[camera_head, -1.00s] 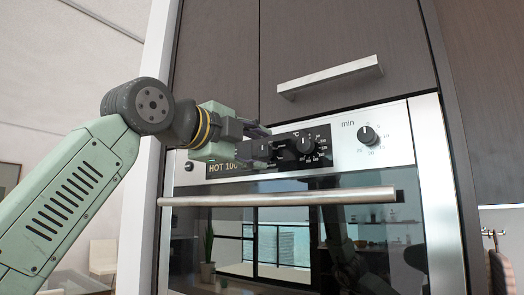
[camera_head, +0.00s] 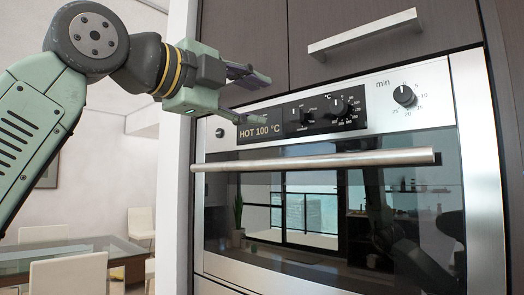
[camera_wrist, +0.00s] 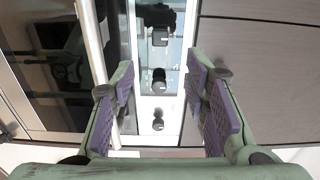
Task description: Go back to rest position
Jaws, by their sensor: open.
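My gripper (camera_head: 252,96) is at the upper left of the head view, in front of the oven's control panel and apart from the knobs. Its jaws are open and empty. In the wrist view, the two fingers with purple pads (camera_wrist: 165,105) stand wide apart, with the oven knobs (camera_wrist: 159,78) seen between them. The oven door is shut.
The long oven door handle (camera_head: 320,160) juts out below the panel. A drawer or cabinet handle (camera_head: 362,35) juts out above it. A glass table (camera_head: 70,252) with white chairs (camera_head: 70,275) stands at the lower left. The space left of the oven looks open.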

